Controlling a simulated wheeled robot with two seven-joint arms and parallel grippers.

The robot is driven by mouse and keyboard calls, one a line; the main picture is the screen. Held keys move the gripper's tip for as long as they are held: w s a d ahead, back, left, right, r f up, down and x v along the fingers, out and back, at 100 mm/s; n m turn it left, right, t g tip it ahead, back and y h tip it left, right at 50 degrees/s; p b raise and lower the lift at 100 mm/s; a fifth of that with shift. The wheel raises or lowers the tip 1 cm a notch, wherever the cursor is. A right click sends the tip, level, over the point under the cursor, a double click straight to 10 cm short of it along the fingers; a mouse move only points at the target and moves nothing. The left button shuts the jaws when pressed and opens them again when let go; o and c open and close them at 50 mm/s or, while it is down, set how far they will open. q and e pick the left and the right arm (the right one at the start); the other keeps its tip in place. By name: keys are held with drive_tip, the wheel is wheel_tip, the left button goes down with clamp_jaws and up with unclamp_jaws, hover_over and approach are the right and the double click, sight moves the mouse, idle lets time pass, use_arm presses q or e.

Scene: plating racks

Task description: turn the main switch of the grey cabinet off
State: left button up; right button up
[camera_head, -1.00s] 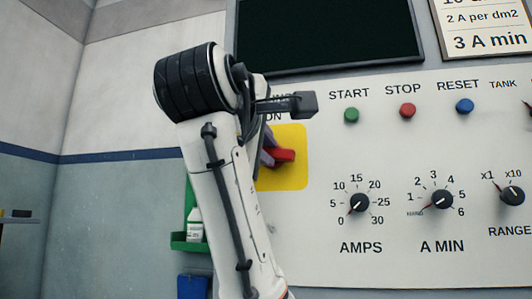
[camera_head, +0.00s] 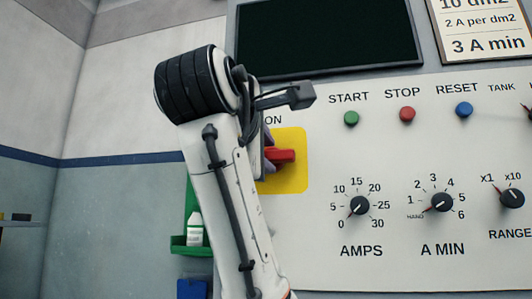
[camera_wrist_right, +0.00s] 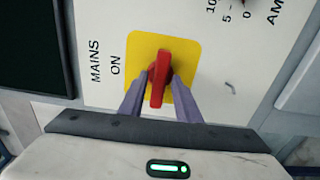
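The main switch is a red handle (camera_head: 281,155) on a yellow plate (camera_head: 292,181) at the left of the light panel. In the right wrist view the red handle (camera_wrist_right: 158,72) lies across the yellow plate (camera_wrist_right: 187,50), lengthwise between my fingers. The handle lies about level on the panel, with the ON label above it. My right gripper (camera_wrist_right: 159,84) has its two grey-purple fingers close against both sides of the handle and looks shut on it. In the head view my right arm hides part of the plate and fingers. My left gripper is out of view.
The panel carries a green START button (camera_head: 351,118), a red STOP button (camera_head: 407,114), a blue RESET button (camera_head: 464,110) and knobs such as AMPS (camera_head: 359,205). A dark screen (camera_head: 325,35) is above. A green holder with a white bottle (camera_head: 194,230) hangs left of my arm.

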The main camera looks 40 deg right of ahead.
drive_tip(key=shift+o, duration=0.2)
use_arm(q)
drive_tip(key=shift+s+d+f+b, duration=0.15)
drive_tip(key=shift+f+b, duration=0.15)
drive_tip(key=shift+b, duration=0.5)
use_arm(e)
drive_tip(key=v, duration=1)
drive_tip(key=shift+a, duration=0.1)
